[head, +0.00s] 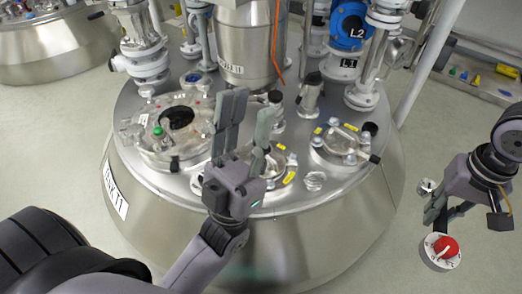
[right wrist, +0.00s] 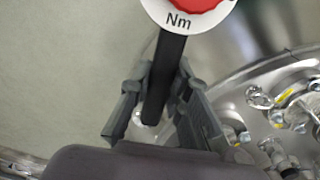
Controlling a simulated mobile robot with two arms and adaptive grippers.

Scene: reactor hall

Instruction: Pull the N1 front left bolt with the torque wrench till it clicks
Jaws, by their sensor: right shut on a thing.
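The torque wrench, with a red knob on a white dial (head: 441,250), hangs from my right gripper (head: 452,211) at the far right, beside the vessel and clear of it. In the right wrist view its black shaft (right wrist: 168,75) runs between the fingers (right wrist: 160,95), and the dial reads "Nm" (right wrist: 181,22). My left gripper (head: 248,112) is open, its fingers pointing up over the vessel lid. It partly hides the middle bolted flange (head: 283,172). Another bolted flange (head: 342,146) lies to its right. The yellow labels are too small to read, so I cannot tell which is N1.
The steel vessel (head: 330,205) fills the middle. Its lid carries a large round port (head: 150,146) at left, a central column (head: 247,50) and upright pipes behind. A blue L2 valve (head: 349,25) stands at the back. Floor is clear between vessel and right gripper.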

